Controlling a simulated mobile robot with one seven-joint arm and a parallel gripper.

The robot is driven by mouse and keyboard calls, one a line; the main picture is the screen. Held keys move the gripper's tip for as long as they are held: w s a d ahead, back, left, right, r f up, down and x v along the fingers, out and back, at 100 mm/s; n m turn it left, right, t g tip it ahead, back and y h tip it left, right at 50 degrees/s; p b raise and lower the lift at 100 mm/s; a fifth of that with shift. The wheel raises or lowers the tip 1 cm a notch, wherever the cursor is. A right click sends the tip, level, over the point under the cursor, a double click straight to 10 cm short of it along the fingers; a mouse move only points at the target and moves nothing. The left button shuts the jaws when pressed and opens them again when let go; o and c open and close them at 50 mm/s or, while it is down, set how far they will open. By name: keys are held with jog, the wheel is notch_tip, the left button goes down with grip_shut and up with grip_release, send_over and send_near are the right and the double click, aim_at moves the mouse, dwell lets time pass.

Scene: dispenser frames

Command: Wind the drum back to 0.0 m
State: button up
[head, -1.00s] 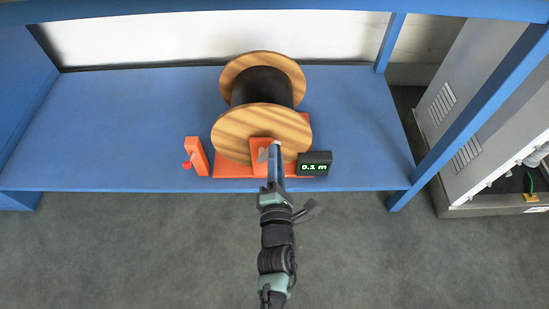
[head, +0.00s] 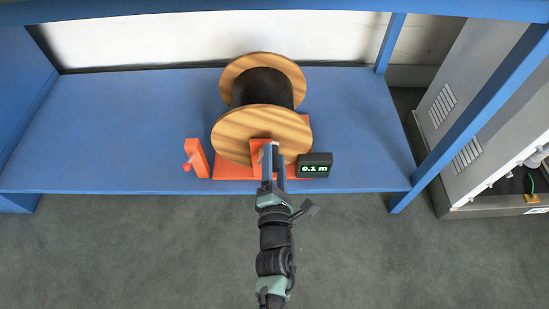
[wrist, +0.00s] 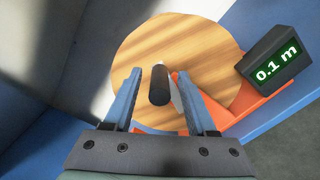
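The cable drum (head: 262,128) has wooden flanges and a black wound core, and sits on an orange stand (head: 232,171). The black display (head: 315,166) reads 0.1 m in green; it also shows in the wrist view (wrist: 272,67). In the wrist view a dark crank handle (wrist: 159,86) stands in front of the near flange (wrist: 185,50). My gripper (wrist: 160,78) is open, with one blue finger on each side of the handle and gaps between. In the head view my gripper (head: 274,150) covers much of the crank.
An orange post with a red knob (head: 195,160) stands left of the drum stand. Everything rests on a blue bench (head: 100,130) with blue uprights (head: 470,115) and an overhead beam. A grey cabinet (head: 480,100) stands at the right. The bench's left side is clear.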

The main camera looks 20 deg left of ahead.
jog(key=p+v, duration=0.3)
jog(key=v, duration=1)
jog(key=shift+p, duration=0.35)
jog(key=shift+s, duration=0.1)
